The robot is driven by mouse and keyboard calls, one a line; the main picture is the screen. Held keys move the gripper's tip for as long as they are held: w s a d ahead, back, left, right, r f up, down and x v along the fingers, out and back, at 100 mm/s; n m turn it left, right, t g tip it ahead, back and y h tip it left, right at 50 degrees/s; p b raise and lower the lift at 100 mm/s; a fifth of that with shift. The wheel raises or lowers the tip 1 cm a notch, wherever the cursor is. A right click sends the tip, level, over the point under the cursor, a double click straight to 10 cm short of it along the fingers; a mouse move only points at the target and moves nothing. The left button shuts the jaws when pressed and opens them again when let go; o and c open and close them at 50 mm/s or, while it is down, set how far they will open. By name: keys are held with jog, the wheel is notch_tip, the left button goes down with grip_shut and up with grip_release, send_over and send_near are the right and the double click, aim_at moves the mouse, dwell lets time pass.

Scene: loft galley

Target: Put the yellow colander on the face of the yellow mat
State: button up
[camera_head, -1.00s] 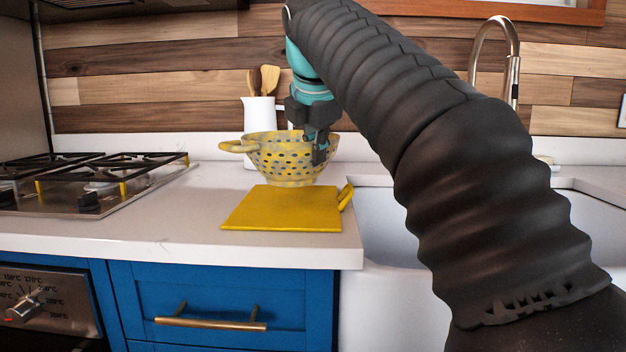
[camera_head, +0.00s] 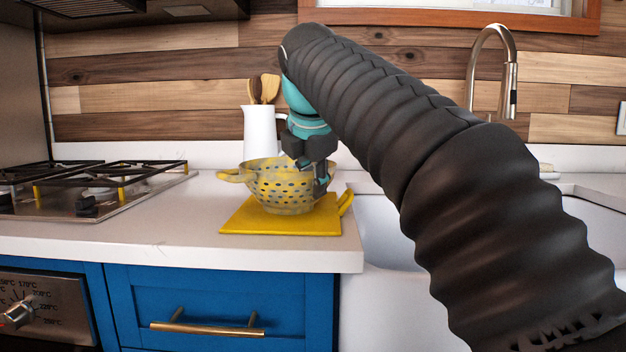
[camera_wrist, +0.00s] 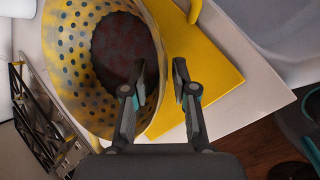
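The yellow, grey-speckled colander (camera_head: 283,190) stands upright on the yellow mat (camera_head: 240,222), its base appearing to rest on the mat's face. In the wrist view the colander (camera_wrist: 75,45) shows its perforated wall and dark inside, with the mat (camera_wrist: 215,70) beyond its rim. My gripper (camera_head: 313,180) is at the colander's right side. In the wrist view my gripper's fingers (camera_wrist: 160,75) stand apart, one on each side of the wall, with a visible gap between them. The exact contact under the colander is hidden.
A white jug (camera_head: 261,135) with wooden utensils stands close behind the colander. A gas hob (camera_head: 95,187) is at the left, a white sink (camera_head: 385,235) at the right. The counter's front edge lies just before the mat. Counter left of the mat is clear.

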jog(key=shift+s+r, duration=0.2)
jog(key=shift+r, duration=0.3)
jog(key=p+v, duration=0.4)
jog(key=v, duration=0.7)
jog(key=shift+s, duration=0.1)
dwell(0.9)
